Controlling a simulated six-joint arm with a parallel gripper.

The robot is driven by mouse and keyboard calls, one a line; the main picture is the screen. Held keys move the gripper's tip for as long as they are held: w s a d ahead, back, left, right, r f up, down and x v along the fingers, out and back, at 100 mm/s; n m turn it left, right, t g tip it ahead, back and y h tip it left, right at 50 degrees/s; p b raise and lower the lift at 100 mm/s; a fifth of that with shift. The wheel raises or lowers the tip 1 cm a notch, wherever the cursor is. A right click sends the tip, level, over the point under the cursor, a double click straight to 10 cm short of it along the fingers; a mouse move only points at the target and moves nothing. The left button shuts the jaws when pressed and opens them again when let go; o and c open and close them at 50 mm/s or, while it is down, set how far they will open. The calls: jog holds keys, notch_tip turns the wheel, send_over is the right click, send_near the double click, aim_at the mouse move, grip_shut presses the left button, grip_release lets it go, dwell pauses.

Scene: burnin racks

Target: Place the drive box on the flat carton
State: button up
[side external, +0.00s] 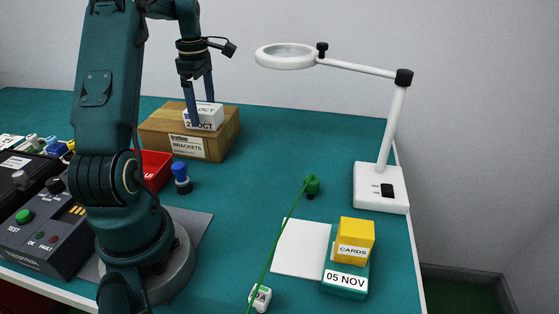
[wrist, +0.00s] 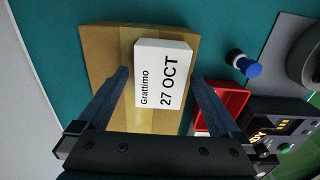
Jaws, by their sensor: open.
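The drive box, a white box marked 27 OCT (side external: 205,117), sits on top of the brown flat carton (side external: 223,138) labelled BRACKETS. In the wrist view the box (wrist: 163,78) lies flat on the carton (wrist: 108,48), with carton top showing around it. My gripper (side external: 201,110) is over the carton with its fingers pointing down. In the wrist view the fingers (wrist: 159,74) are spread, one on each side of the box. Whether either finger touches the box I cannot tell.
A red bin (side external: 154,168) and a blue-topped knob (side external: 181,178) stand close to the carton. A test unit (side external: 45,228) is at left. A white magnifier lamp (side external: 381,185), a yellow CARDS box (side external: 355,238) on a green box (side external: 345,282), and a white sheet (side external: 300,247) are at right.

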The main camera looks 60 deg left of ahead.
aim_at(203, 108)
notch_tip(203, 108, up, 7)
jog(key=shift+f, duration=0.2)
jog(key=w+d+r+m+t+y, duration=0.1)
jog(key=w+d+r+m, duration=0.1)
jog(key=d+m, duration=0.5)
jog(key=w+d+r+m+t, duration=0.15)
jog(key=d+m, duration=0.25)
jog(key=d, duration=0.5)
jog(key=s+d+f+m+t, duration=0.1)
jog(key=s+d+f+m, duration=0.1)
jog(key=s+d+m, duration=0.2)
jog(key=s+d+f+m+t+h, duration=0.1)
jog(key=s+d+m, duration=0.4)
jog(key=d+m, duration=0.6)
jog(key=shift+d+f+m+t, duration=0.15)
jog(key=shift+f+m+t, duration=0.4)
jog(key=shift+f, duration=0.15)
